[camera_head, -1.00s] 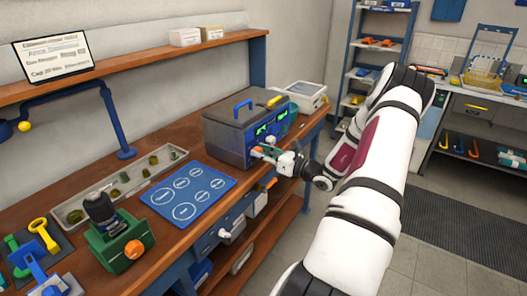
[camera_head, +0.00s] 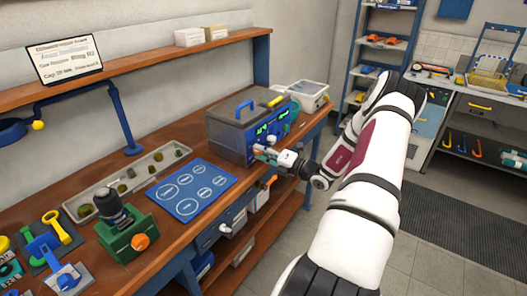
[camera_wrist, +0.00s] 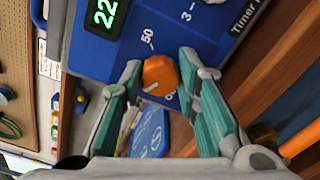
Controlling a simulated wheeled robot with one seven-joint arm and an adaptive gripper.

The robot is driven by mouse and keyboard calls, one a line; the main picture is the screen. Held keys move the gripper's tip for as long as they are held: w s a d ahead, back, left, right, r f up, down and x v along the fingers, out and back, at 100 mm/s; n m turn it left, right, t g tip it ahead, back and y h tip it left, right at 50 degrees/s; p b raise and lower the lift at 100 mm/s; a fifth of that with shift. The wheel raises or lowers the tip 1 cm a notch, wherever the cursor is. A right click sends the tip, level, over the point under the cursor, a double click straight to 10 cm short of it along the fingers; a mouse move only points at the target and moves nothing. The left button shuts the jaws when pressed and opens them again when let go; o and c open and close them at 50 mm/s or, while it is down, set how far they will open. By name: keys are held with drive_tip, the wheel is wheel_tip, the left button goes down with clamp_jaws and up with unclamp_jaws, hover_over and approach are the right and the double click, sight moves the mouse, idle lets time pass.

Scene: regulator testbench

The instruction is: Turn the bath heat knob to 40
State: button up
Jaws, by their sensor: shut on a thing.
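The bath unit is a grey box with a blue front panel (camera_wrist: 100,65) and a blue handle; in the head view the grey box (camera_head: 230,133) stands on the wooden bench. Its orange heat knob (camera_wrist: 160,75) sits on the panel between my teal fingers. A "50" mark shows above the knob, and a white pointer line lies at its lower left; the other dial marks are partly hidden. A green display (camera_wrist: 103,16) begins with "22", the rest cut off. My gripper (camera_wrist: 161,70) is shut on the knob; it also shows at the box front in the head view (camera_head: 264,153).
A blue mat (camera_head: 191,190), a parts tray (camera_head: 75,211) and a green device (camera_head: 130,240) lie left along the bench. Drawers and bins hang below its front edge.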

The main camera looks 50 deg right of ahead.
drive_tip(key=shift+m, duration=1.3)
drive_tip(key=shift+f, duration=0.1)
drive_tip(key=o, duration=1.2)
drive_tip(key=s, duration=0.8)
drive_tip(key=s+d, duration=0.1)
drive_tip(key=s, duration=0.3)
